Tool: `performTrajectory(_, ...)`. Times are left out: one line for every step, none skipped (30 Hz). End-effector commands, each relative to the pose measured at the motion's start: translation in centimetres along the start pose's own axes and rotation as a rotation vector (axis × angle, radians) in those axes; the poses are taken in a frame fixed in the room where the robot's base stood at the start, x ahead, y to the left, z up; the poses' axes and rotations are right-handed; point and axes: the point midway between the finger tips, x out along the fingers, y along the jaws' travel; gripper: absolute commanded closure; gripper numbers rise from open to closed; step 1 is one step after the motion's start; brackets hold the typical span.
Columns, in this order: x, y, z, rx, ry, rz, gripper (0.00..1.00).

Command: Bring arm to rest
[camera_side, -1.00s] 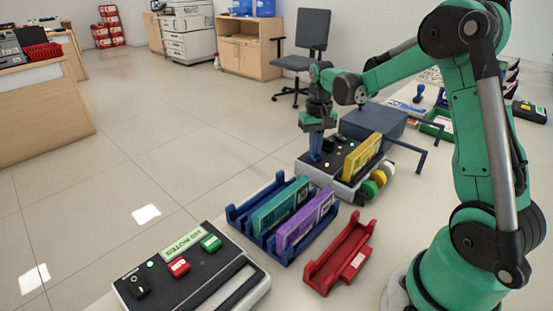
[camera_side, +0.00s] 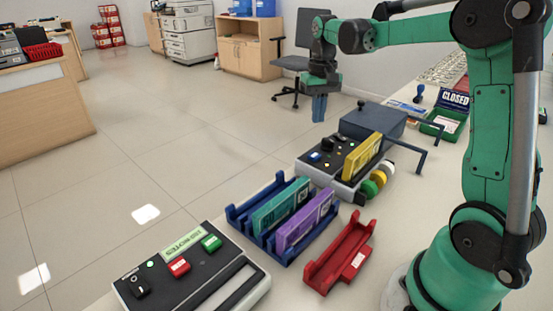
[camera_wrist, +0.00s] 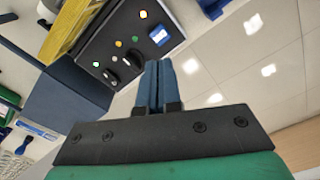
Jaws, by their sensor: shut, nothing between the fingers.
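My gripper (camera_side: 319,108) is shut and empty, its blue fingers pointing down. In the side view it hangs in the air above and behind the black-topped machine (camera_side: 328,160) that carries the yellow cassette (camera_side: 362,157). In the wrist view the two fingers (camera_wrist: 158,75) lie against each other with nothing between them. The machine's panel (camera_wrist: 125,35) shows there beyond the fingertips, with small lights, dark knobs and a blue switch (camera_wrist: 159,35). The fingers look clear of the machine.
A blue-grey lidded box (camera_side: 372,124) stands right of the machine. A blue rack (camera_side: 262,240) holds a teal and a purple cassette. An empty red rack (camera_side: 340,252) and a control box with buttons (camera_side: 190,270) stand in front. A CLOSED sign (camera_side: 455,99) lies at the right.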

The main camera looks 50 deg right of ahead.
Motion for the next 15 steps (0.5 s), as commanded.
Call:
performTrajectory(-0.1,0.0,0.0,0.000,0.000,0.000,1.00)
performTrajectory(-0.1,0.0,0.0,0.000,0.000,0.000,1.00)
performTrajectory(-0.2,0.0,0.0,0.000,0.000,0.000,1.00)
performTrajectory(-0.2,0.0,0.0,0.000,0.000,0.000,1.00)
performTrajectory(-0.1,0.0,0.0,0.000,0.000,0.000,1.00)
performTrajectory(-0.1,0.0,0.0,0.000,0.000,0.000,1.00)
performTrajectory(-0.1,0.0,0.0,0.000,0.000,0.000,1.00)
performTrajectory(-0.1,0.0,0.0,0.000,0.000,0.000,1.00)
performTrajectory(-0.1,0.0,0.0,-0.001,0.001,0.000,1.00)
performTrajectory(-0.2,-0.1,0.1,-0.003,0.003,0.000,1.00)
performTrajectory(-0.2,-0.2,0.2,-0.008,0.008,-0.001,1.00)
performTrajectory(-0.4,-0.5,0.4,-0.017,0.018,-0.001,1.00)
performTrajectory(-0.5,-0.9,0.7,-0.028,0.030,-0.002,1.00)
performTrajectory(-0.7,-1.3,1.1,-0.043,0.046,-0.004,1.00)
performTrajectory(-1.0,-2.0,1.7,-0.066,0.072,-0.006,1.00)
